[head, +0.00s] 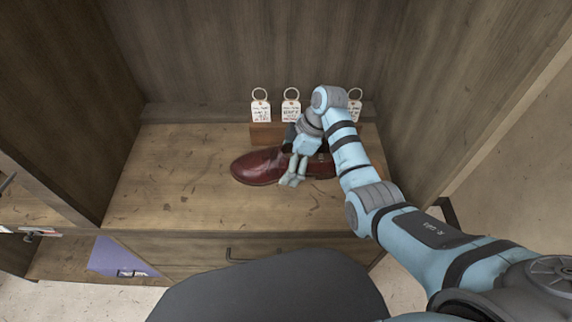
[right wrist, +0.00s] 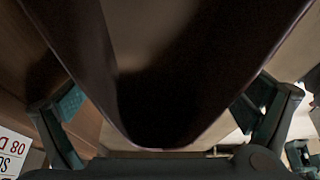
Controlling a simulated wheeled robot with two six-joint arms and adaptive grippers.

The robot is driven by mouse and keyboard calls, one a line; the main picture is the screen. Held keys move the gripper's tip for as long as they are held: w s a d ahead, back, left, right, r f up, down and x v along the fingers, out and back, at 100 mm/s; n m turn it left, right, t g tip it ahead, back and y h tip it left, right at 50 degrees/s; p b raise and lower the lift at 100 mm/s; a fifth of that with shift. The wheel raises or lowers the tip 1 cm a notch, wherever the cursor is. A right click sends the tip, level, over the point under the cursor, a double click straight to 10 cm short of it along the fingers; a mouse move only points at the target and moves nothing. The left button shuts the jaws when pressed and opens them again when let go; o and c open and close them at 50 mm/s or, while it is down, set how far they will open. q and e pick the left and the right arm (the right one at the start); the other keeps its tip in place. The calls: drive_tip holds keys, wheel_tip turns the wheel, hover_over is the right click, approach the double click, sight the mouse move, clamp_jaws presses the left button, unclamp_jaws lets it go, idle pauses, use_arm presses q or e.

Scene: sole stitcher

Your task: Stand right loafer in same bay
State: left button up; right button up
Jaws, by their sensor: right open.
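A glossy dark red loafer (head: 258,168) rests on the wooden shelf board (head: 150,190), toe to the left in the head view. Its heel part is partly hidden by my right gripper and arm. My right gripper (head: 292,181) is at the loafer's middle, fingers pointing down. In the right wrist view the dark loafer (right wrist: 170,110) fills the space between the spread fingers of the open gripper (right wrist: 165,118). I cannot tell whether either finger touches it. Only one loafer can be made out. My left gripper is not in view.
White tags with rings (head: 291,110) stand at a low wooden block (head: 264,134) behind the loafer. Side walls (head: 70,90) and a back panel (head: 230,50) enclose the bay. The board left of the loafer is clear. A drawer handle (head: 240,256) is below the front edge.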

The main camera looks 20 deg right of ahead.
drive_tip(key=shift+r, duration=0.15)
drive_tip(key=c, duration=1.8)
